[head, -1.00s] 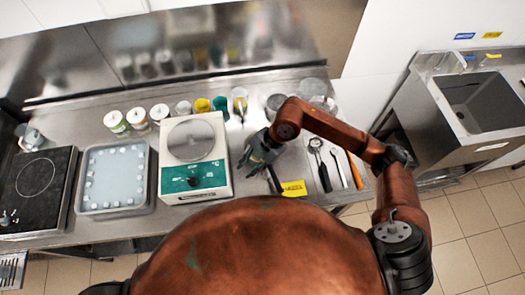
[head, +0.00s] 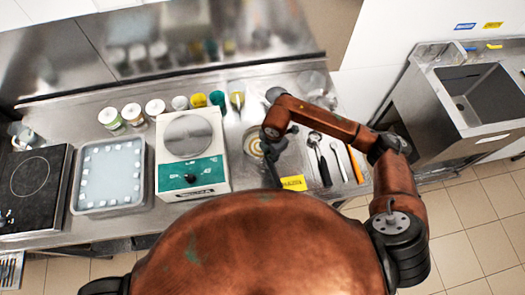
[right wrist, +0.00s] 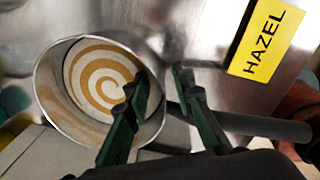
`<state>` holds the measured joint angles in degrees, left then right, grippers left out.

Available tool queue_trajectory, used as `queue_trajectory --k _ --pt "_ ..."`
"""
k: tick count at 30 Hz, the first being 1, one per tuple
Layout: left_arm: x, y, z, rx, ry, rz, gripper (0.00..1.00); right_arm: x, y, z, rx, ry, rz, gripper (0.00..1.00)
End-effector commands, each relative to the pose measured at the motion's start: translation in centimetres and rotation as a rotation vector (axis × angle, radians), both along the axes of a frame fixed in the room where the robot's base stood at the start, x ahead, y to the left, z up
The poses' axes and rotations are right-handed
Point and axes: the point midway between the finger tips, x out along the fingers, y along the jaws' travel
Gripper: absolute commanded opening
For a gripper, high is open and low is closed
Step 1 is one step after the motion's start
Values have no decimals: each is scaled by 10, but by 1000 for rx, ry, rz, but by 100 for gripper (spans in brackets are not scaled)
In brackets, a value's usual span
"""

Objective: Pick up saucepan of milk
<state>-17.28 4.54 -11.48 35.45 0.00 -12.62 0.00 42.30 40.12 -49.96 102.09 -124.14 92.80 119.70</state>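The saucepan (right wrist: 62,95) is a round metal pan holding a cream and brown swirl, with a dark handle (right wrist: 265,126) running to the right in the right wrist view. In the head view the saucepan (head: 252,143) stands on the steel counter just right of the scale, partly hidden by my gripper. My right gripper (right wrist: 160,98) is open. One finger overlaps the pan's rim and the other crosses in front of the handle's near end. In the head view the right gripper (head: 268,142) is at the pan's right side. My left gripper is out of view.
The scale (head: 191,150), a tray with white pieces (head: 110,175) and a black hob (head: 33,185) are to the left. Jars and cups (head: 155,108) line the back. A yellow HAZEL label (head: 293,183) and utensils (head: 322,160) lie right. A sink (head: 485,95) stands beyond.

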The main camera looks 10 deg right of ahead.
Motion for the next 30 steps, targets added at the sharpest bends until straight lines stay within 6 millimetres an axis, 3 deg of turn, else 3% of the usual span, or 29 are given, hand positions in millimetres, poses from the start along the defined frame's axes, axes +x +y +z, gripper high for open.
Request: queue_trajectory --k 7,17,30 --pt "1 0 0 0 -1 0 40 0 0 -2 0 -1 0 22" --pt "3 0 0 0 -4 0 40 0 0 -1 1 0 0 0" --pt "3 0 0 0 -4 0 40 1 0 -1 1 0 0 0"
